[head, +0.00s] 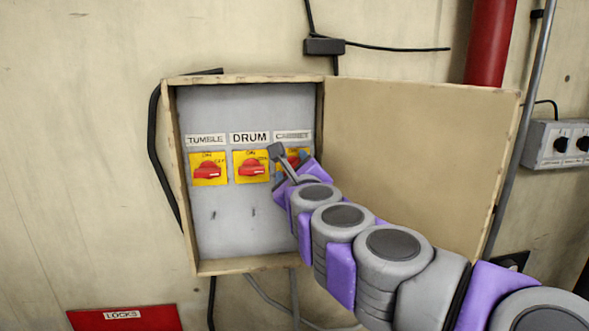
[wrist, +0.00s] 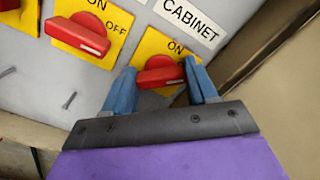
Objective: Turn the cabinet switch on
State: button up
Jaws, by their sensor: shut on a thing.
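The cabinet switch is a red knob (wrist: 161,75) on a yellow plate (wrist: 150,52) under the CABINET label (wrist: 190,18) in the wrist view. In the head view its red knob (head: 293,162) is partly hidden behind my arm. My gripper (wrist: 161,86) has its two blue fingers on either side of the knob and is shut on it. The "ON" mark shows above the knob; the lower part of the plate is hidden by my gripper.
The DRUM switch (head: 252,168) and TUMBLE switch (head: 207,171) sit to the left in the same open box. The box's door (head: 420,150) stands open on the right, behind my arm. A red pipe (head: 490,40) and a grey control box (head: 560,145) are farther right.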

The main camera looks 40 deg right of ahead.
jog(key=shift+w+a+f+n+b, duration=0.15)
jog(key=shift+f+n, duration=0.1)
jog(key=shift+n, duration=2.2)
jog(key=shift+s+f+n+b, duration=0.1)
jog(key=shift+f+n+b, duration=0.1)
jog(key=shift+n, duration=2.25)
jog(key=shift+w, duration=0.1)
jog(key=o, duration=0.7)
jog(key=shift+o, duration=0.4)
jog(key=shift+r, duration=0.15)
